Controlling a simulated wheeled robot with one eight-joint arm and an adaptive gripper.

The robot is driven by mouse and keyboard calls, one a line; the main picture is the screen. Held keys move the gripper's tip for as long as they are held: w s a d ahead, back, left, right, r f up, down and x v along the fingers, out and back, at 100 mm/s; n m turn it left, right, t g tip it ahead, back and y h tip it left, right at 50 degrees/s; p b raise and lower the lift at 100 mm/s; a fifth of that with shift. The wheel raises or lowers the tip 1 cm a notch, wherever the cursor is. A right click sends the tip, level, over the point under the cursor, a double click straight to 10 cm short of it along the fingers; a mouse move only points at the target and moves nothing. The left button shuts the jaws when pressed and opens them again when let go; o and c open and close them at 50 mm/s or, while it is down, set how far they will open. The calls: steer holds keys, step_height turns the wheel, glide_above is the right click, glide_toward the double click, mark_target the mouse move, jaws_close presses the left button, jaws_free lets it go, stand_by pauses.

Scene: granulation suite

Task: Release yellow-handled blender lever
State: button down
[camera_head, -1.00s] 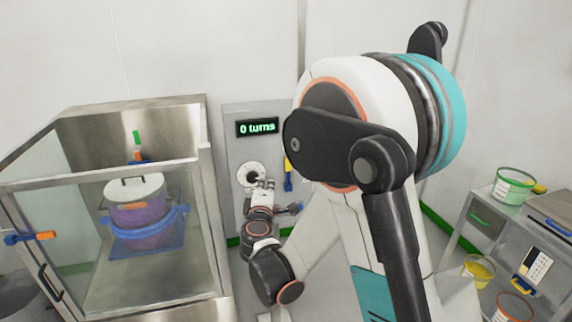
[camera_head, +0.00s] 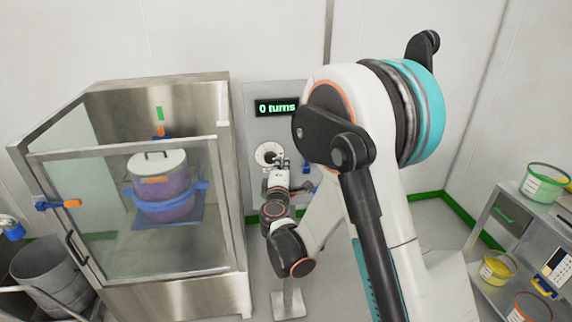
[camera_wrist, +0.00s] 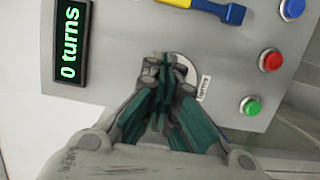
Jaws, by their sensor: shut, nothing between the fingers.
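The lever shows in the wrist view at the top edge, with a yellow part (camera_wrist: 178,3) and a blue end (camera_wrist: 226,10); it is partly cut off by the frame. In the head view, only a small blue bit shows beside my arm, and the yellow is hidden. My gripper (camera_wrist: 164,68) is shut and empty, its fingertips in front of a round white dial (camera_wrist: 186,66) on the grey panel. The lever lies apart from the fingers. In the head view my gripper (camera_head: 279,163) is at the dial (camera_head: 268,153); contact cannot be told.
The display (camera_head: 276,107) reads "0 turns". Blue (camera_wrist: 292,8), red (camera_wrist: 270,60) and green (camera_wrist: 250,106) buttons sit on the panel. A glass-fronted cabinet (camera_head: 130,92) holding a purple-and-blue vessel (camera_head: 163,187) stands left. A shelf cart (camera_head: 508,213) with tubs stands right.

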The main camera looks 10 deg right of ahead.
mark_target(296, 145)
steer(key=b+x, duration=0.1)
steer(key=x, duration=0.6)
steer(key=d, duration=0.3)
steer(key=shift+w+d+b, duration=0.1)
steer(key=shift+w+b, duration=0.1)
steer(key=shift+b, duration=0.1)
steer(key=shift+d, duration=0.5)
